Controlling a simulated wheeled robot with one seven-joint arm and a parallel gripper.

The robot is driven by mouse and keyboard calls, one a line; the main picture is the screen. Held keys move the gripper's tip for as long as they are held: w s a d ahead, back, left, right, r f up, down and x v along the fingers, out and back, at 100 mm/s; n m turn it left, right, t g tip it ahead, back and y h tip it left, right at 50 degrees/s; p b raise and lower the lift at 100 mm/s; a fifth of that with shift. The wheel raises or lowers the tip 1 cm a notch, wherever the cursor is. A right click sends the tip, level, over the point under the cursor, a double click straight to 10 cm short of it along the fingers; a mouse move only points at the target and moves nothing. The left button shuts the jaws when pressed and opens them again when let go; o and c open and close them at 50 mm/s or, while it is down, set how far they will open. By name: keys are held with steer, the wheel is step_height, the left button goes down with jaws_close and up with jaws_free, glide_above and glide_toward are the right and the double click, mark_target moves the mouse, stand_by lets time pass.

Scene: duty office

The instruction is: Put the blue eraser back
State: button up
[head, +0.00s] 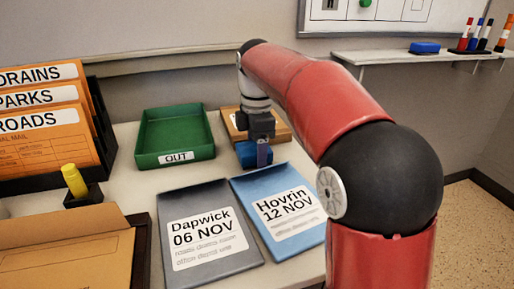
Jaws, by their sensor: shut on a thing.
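I cannot tell whether the block touches the desk. Another blue block (425,47), also eraser-like, lies on the pale wall shelf (385,57) under the whiteboard (395,14), left of several upright markers (480,35).
A green OUT tray (175,133) stands left of my gripper, and a tan tray (232,124) is partly hidden behind it. The grey Dapwick folder (205,234) lies in front. Orange files (40,125) and a yellow-topped stamp (74,180) stand at left.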

steer(key=shift+f, duration=0.15)
steer(key=o, duration=0.9)
steer(key=shift+o, duration=0.2)
steer(key=shift+f+b, duration=0.15)
steer(key=shift+b, duration=0.25)
steer(key=r+p, duration=0.1)
steer(key=r, duration=0.7)
steer(key=shift+w, duration=0.2)
steer(key=shift+s, duration=0.1)
